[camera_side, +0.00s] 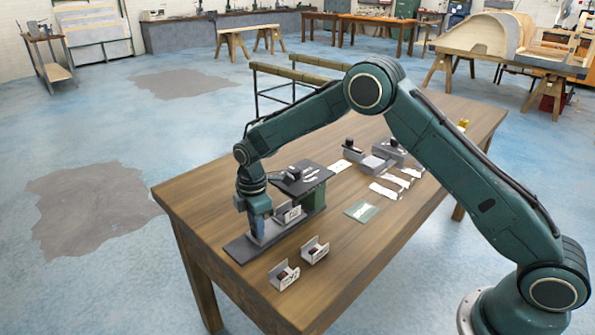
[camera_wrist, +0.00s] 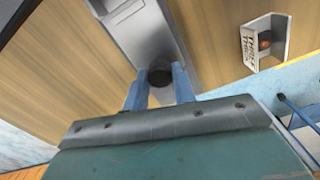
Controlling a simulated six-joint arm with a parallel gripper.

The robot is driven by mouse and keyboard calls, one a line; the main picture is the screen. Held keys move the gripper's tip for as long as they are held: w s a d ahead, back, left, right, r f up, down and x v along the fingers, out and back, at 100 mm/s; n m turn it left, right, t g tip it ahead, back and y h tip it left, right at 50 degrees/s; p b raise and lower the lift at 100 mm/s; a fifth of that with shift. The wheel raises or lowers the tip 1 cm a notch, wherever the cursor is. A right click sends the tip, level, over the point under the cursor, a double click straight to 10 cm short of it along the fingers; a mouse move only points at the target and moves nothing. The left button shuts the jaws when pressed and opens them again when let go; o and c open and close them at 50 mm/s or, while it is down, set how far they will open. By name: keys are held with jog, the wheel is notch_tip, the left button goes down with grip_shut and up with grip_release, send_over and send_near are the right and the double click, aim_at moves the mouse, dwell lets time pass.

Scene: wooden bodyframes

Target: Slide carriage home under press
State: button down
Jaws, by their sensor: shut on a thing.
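The carriage (camera_side: 288,213), a small grey block with a pale marked face, sits on a long dark grey rail (camera_side: 240,250). The press (camera_side: 308,179) has a dark top plate on a green support and stands over the rail's far end. The carriage is close to the press; how much of it is under the plate is hard to tell. My gripper (camera_side: 257,236) points down at the rail, on the near side of the carriage. In the wrist view, my blue fingers (camera_wrist: 159,92) are shut on a dark round knob (camera_wrist: 160,76) at the end of the grey carriage.
Two small grey brackets with printed faces stand in front of the rail, one nearer (camera_side: 284,275) and one farther right (camera_side: 315,250). A green card (camera_side: 361,211), white cards (camera_side: 384,190) and grey blocks (camera_side: 378,163) lie to the right. The table between is clear.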

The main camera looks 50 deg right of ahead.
aim_at(266, 230)
jog(key=shift+d, duration=1.5)
jog(key=c, duration=1.2)
grip_release()
jog(key=shift+d, duration=0.1)
jog(key=shift+o, duration=0.3)
jog(key=shift+a+r, duration=0.15)
jog(key=shift+a, duration=0.05)
jog(key=shift+r, duration=0.2)
notch_tip(266, 230, up, 13)
jog(key=shift+d+r, duration=0.1)
jog(key=shift+r, duration=0.1)
